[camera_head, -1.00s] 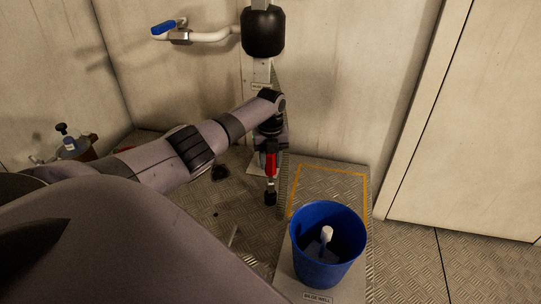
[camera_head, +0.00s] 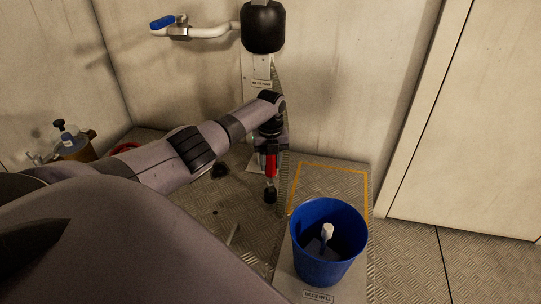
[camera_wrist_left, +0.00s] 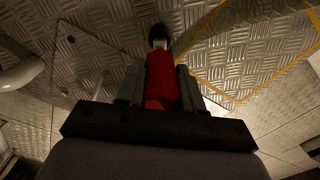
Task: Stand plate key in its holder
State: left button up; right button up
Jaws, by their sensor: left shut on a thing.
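My left gripper (camera_head: 271,152) points down and is shut on a tool with a red handle and a dark end, which I take to be the plate key (camera_head: 271,165). The key hangs with its dark end down, above the metal floor and left of the blue bucket. In the left wrist view the red handle (camera_wrist_left: 161,82) sits between the two fingers (camera_wrist_left: 160,90), with the dark end beyond them. I cannot make out the key's holder for certain. My right gripper is not in view.
A blue bucket (camera_head: 298,250) with a white-topped thing inside stands on a plate labelled BILGE WELL. A pipe with a blue lever (camera_head: 163,22) and a black-capped fitting (camera_head: 264,27) are on the back wall. A brown container (camera_head: 75,148) stands at left. Floor at right is clear.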

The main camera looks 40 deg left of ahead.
aim_at(270, 171)
pick_arm(q)
jog(key=shift+f+b, duration=0.95)
jog(key=shift+f, duration=0.3)
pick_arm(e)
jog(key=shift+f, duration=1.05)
pick_arm(q)
jog(key=shift+f+b, duration=0.55)
jog(key=shift+f, duration=0.05)
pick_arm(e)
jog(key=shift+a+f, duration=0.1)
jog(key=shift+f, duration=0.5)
pick_arm(q)
jog(key=o, duration=1)
jog(key=shift+f, duration=0.15)
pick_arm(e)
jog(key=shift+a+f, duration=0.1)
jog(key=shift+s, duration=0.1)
pick_arm(q)
jog(key=shift+r+p, duration=0.4)
jog(key=shift+r, duration=0.3)
notch_tip(270, 171, up, 7)
jog(key=p, duration=0.3)
jog(key=shift+f, duration=0.2)
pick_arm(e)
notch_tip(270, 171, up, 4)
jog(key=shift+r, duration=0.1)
